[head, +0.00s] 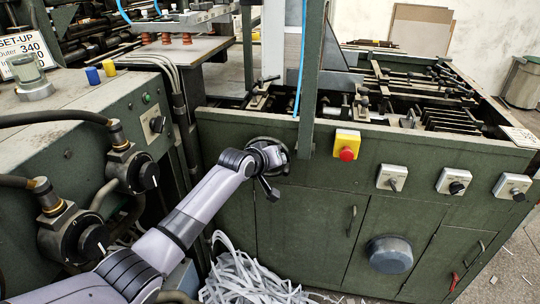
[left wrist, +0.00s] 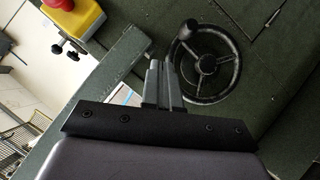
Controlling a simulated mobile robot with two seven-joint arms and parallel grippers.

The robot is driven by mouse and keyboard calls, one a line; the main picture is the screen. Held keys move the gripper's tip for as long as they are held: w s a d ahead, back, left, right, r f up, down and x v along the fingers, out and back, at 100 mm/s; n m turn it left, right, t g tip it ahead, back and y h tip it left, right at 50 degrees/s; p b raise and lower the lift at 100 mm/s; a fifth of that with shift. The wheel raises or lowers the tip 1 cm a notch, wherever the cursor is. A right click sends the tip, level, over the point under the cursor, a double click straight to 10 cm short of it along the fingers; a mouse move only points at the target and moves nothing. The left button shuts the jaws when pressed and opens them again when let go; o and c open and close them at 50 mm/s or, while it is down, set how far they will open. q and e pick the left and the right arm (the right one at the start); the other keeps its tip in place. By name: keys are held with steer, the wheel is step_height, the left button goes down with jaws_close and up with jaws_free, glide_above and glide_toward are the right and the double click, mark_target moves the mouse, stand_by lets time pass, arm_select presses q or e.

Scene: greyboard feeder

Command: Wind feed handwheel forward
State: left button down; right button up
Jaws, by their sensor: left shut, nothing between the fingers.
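The feed handwheel (head: 286,158) is a dark spoked wheel on the green machine front, partly hidden behind my left gripper in the head view. The left wrist view shows its rim, hub and spokes (left wrist: 208,65). Its dark crank handle (left wrist: 190,29) stands out from the rim; in the head view the handle (head: 270,190) is at the wheel's lower side. My left gripper (head: 272,156) is in front of the wheel. Its fingers (left wrist: 164,82) are shut and empty, beside the wheel's rim in the wrist view and apart from the handle. Whether they touch the rim cannot be told.
A yellow box with a red button (head: 346,145) is right of the wheel, near a green post (head: 309,80). Several switches (head: 392,177) line the panel. A blue-grey round part (head: 389,254) is below. Paper strips (head: 245,280) lie beneath. A control cabinet (head: 90,110) stands left.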

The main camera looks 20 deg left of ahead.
arm_select(q)
steer(key=shift+s+r, duration=1.9)
steer(key=shift+s, duration=1)
steer(key=s+a+f+m, duration=0.1)
steer(key=s+f+m, duration=0.2)
steer(key=s+f, duration=1.2)
steer(key=s+a+f+m, duration=0.1)
steer(key=s+f, duration=0.1)
steer(key=s, duration=0.4)
steer(key=s+a+f+m+y, duration=0.1)
steer(key=s+f, duration=0.2)
steer(key=s, duration=0.4)
steer(key=s+a+f+m+g, duration=0.1)
steer(key=s+f, duration=0.1)
steer(key=s, duration=0.4)
steer(key=shift+s+f+m, duration=0.2)
steer(key=shift+f+m, duration=0.1)
steer(key=shift+f, duration=0.1)
